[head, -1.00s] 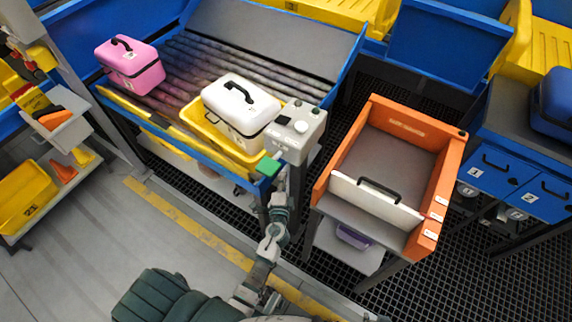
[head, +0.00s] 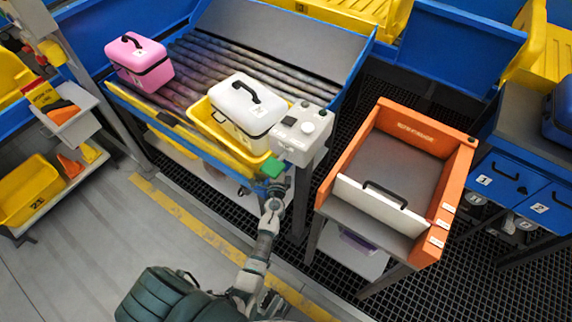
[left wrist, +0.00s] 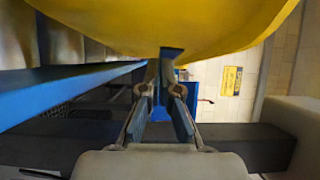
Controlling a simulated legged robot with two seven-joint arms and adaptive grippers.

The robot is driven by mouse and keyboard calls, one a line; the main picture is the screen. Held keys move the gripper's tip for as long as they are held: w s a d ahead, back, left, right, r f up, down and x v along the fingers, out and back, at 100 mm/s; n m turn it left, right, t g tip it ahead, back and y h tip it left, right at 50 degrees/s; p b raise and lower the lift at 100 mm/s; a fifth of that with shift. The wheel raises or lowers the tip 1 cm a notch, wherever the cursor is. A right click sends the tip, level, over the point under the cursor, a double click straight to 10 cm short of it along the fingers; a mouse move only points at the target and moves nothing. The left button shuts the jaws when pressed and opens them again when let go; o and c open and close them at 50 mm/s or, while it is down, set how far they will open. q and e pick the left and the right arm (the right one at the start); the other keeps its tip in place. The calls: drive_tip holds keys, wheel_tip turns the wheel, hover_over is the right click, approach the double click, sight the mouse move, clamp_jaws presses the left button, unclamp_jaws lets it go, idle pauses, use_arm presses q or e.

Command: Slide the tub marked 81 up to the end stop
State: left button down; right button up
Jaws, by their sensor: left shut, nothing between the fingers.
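A yellow tub (head: 204,123) sits on the near side of the roller conveyor, with a white case (head: 247,104) in it. Its number cannot be read. In the left wrist view a yellow tub wall (left wrist: 200,25) fills the top. My left gripper (head: 275,186) is at the conveyor's near right corner, beside the tub's right end. In the left wrist view its fingers (left wrist: 164,72) are shut and empty, close under the yellow wall; I cannot tell whether they touch it. I cannot pick out the end stop. My right gripper is not in view.
A pink case (head: 140,61) stands farther left on the conveyor. A grey control box (head: 303,133) stands at the right corner, close to my gripper. An orange-sided stand (head: 450,185) is to the right. Rollers behind the tub are clear.

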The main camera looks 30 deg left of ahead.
use_arm(q)
drive_tip(key=shift+s+a+f, duration=0.1)
drive_tip(key=shift+a, duration=0.45)
drive_tip(key=shift+s+a, duration=0.2)
drive_tip(key=shift+a, duration=0.55)
drive_tip(key=shift+s+a, duration=0.15)
drive_tip(key=shift+a, duration=0.55)
